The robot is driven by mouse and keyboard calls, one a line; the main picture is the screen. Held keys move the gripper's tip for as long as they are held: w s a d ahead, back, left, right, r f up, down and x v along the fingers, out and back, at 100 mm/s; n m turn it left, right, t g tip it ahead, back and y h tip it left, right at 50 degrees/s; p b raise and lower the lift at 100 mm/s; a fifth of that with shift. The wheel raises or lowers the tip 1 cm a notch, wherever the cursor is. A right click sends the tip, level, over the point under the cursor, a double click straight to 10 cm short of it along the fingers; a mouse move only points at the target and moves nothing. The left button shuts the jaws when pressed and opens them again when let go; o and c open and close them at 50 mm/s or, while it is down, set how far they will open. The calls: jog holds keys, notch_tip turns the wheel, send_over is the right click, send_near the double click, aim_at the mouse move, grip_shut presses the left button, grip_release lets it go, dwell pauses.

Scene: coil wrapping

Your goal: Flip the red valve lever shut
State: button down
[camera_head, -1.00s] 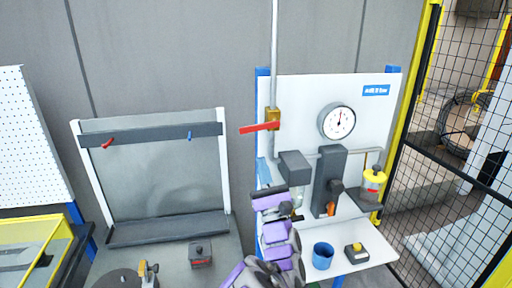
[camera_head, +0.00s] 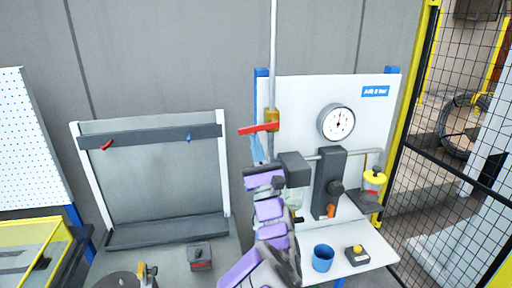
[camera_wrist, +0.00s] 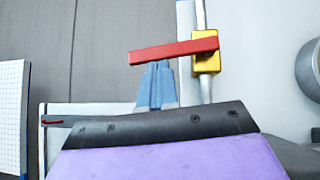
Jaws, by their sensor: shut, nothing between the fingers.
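The red valve lever (camera_head: 257,128) sticks out to the left, nearly level, from a brass-yellow valve body (camera_head: 273,115) on a vertical pipe. The lever (camera_wrist: 165,51) and the yellow valve body (camera_wrist: 206,58) also show in the wrist view. My gripper (camera_head: 257,146) has blue fingers, pointing up just under the lever. In the wrist view the gripper (camera_wrist: 157,66) is shut and empty, its tips at the lever's lower edge near the middle. I cannot tell whether they touch it.
The white panel (camera_head: 300,95) carries a round gauge (camera_head: 336,122) and grey blocks (camera_head: 295,168) right of my arm. Grey wall is clear left of the lever.

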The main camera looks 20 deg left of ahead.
jog(key=m+h+p, duration=0.1)
jog(key=r+m+t+h+p, duration=0.1)
jog(key=a+m+t+h+p, duration=0.1)
jog(key=m, duration=0.1)
jog(key=shift+s+a+r, duration=0.1)
jog(key=shift+s+r, duration=0.2)
jog(key=shift+r, duration=0.1)
